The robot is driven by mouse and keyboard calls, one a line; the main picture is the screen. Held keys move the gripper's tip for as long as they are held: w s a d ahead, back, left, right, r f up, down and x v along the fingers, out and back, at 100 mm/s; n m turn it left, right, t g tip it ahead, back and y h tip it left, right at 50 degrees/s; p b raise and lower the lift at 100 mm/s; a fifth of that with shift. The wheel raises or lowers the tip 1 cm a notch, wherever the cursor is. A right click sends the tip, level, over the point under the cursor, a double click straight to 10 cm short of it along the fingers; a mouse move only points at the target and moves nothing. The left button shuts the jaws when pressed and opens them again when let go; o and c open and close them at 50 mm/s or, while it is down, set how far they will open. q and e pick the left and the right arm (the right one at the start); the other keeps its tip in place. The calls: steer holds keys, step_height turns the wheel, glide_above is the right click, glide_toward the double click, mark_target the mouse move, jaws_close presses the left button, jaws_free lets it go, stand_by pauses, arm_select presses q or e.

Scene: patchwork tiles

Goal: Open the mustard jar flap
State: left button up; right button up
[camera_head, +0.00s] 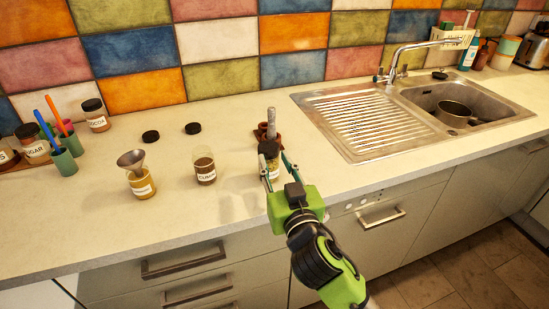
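A jar with a dark lid (268,147) and yellowish-green contents stands upright on the counter. It may be the mustard jar, but its label is hidden. My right gripper (273,157) reaches to it from the front, with its two fingers apart at either side of the jar. I cannot tell whether they touch it. The lid appears to be on, and no raised flap can be made out. My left gripper is out of view.
A jar with yellow contents (142,187) has a funnel (132,160) in it. A cumin jar (205,172) stands open, with loose dark lids (193,128) behind. A brown holder (262,133) stands close behind the gripped-at jar. The sink (450,100) is at right.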

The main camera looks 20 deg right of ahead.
steer(key=shift+w, duration=0.5)
